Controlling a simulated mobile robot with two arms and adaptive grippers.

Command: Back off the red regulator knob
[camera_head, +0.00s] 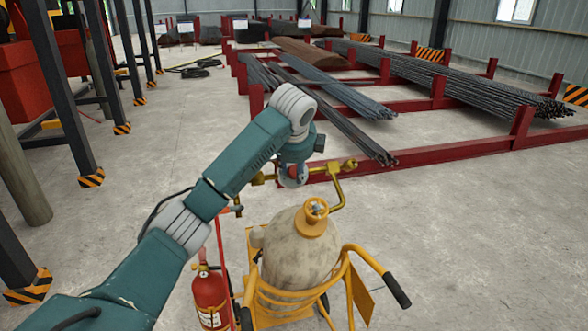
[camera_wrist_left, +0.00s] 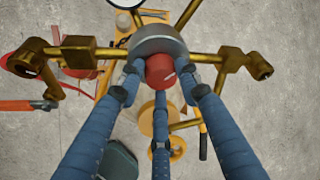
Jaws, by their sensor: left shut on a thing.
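The red regulator knob (camera_wrist_left: 160,70) sits in the middle of the left wrist view, below a round grey metal body (camera_wrist_left: 158,42). The blue fingers of my left gripper (camera_wrist_left: 161,82) close around the knob from the sides and below. In the head view my left arm reaches down to the regulator, and a bit of red (camera_head: 299,171) shows by the wrist; the fingers are mostly hidden there. The brass regulator pipe (camera_head: 336,185) runs beside the pale gas cylinder (camera_head: 300,252). My right gripper is not in view.
The cylinder stands on a yellow cart (camera_head: 347,272) with black-gripped handles. A red fire extinguisher (camera_head: 209,297) is at its left. Red racks with steel bars (camera_head: 340,100) lie beyond. Striped posts stand at left. Concrete floor on the right is clear.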

